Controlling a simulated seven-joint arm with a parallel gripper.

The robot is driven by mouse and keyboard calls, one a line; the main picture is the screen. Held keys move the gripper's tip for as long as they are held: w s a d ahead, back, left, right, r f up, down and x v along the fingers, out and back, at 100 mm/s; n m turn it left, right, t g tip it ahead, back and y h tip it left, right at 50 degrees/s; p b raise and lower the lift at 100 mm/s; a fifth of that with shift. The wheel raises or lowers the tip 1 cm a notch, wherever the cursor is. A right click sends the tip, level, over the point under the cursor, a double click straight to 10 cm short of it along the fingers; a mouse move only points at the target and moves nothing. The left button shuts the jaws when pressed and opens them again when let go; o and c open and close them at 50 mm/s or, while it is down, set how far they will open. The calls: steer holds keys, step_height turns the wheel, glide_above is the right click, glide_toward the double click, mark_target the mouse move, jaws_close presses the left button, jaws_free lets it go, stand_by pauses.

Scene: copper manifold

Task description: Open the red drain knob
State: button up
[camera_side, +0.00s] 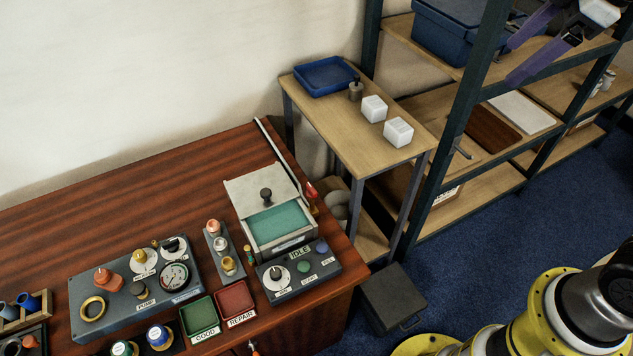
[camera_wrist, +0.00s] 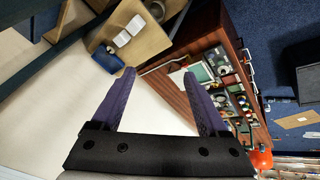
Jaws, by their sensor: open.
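A small red knob or handle (camera_side: 311,191) sits at the right side of a grey tank (camera_side: 287,245) with a green inside, on the wooden bench. Its exact turn position is too small to tell. The tank's lid with a black knob is slid back. My gripper (camera_side: 510,63) is open and empty, high at the top right in front of the shelf, far from the red knob. In the wrist view my gripper (camera_wrist: 159,73) shows two purple fingers spread apart, with the bench (camera_wrist: 228,28) beyond them to the right. The red knob cannot be made out clearly there.
A blue panel (camera_side: 120,316) with knobs and a gauge, a control box (camera_side: 325,270), green GOOD and red REPAIR trays (camera_side: 236,302) crowd the bench front. The bench's back left is clear.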

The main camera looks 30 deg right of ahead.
steer(key=w+a+f+n+g, duration=0.1)
steer(key=w+a+n, duration=0.35)
steer(key=w, duration=0.55)
steer(key=n+g, duration=0.4)
glide_above(312, 188)
step_height(312, 188, down, 23)
steer(key=shift+h, duration=0.3)
step_height(312, 188, down, 13)
steer(key=shift+f, duration=0.1)
jaws_close()
